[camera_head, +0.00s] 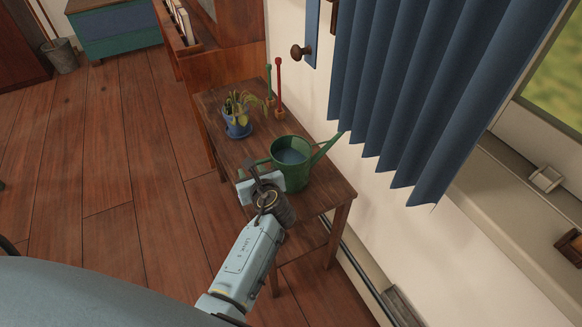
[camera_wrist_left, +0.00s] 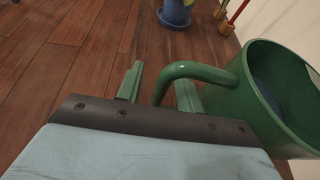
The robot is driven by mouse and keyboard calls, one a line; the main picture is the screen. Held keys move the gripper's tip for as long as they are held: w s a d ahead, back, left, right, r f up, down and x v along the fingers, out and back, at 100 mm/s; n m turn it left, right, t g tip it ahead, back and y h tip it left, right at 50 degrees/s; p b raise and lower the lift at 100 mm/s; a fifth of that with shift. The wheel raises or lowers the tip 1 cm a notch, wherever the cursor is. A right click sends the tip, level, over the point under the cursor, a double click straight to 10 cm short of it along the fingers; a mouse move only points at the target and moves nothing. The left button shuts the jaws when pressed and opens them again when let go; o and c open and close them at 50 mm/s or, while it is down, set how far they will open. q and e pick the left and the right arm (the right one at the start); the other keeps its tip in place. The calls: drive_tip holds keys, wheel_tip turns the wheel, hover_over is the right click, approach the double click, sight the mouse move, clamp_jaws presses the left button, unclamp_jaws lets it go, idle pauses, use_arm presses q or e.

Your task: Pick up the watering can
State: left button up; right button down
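The green watering can (camera_head: 291,172) stands upright on a small wooden table (camera_head: 318,196), its spout toward the wall. In the left wrist view the can's body (camera_wrist_left: 268,100) is at the right, and its curved handle (camera_wrist_left: 172,76) reaches left. My left gripper (camera_head: 255,166) is at the handle side of the can. In the left wrist view its two fingers (camera_wrist_left: 158,88) are apart, with the handle between them. A gap shows between the left finger and the handle; contact with the right finger is unclear. My right gripper is in neither view.
A blue pot with a plant (camera_head: 237,122) stands farther back on the table. Red and green long-handled tools (camera_head: 279,88) stand by the wall behind. A blue curtain (camera_head: 400,90) hangs to the right. Wooden floor (camera_head: 120,180) lies open at the left.

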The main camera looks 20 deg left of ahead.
use_arm(q)
drive_tip(key=shift+w+a, duration=0.15)
drive_tip(key=shift+a, duration=0.05)
clamp_jaws()
drive_tip(key=shift+f, duration=0.1)
idle(1.2)
drive_tip(key=shift+w, duration=0.1)
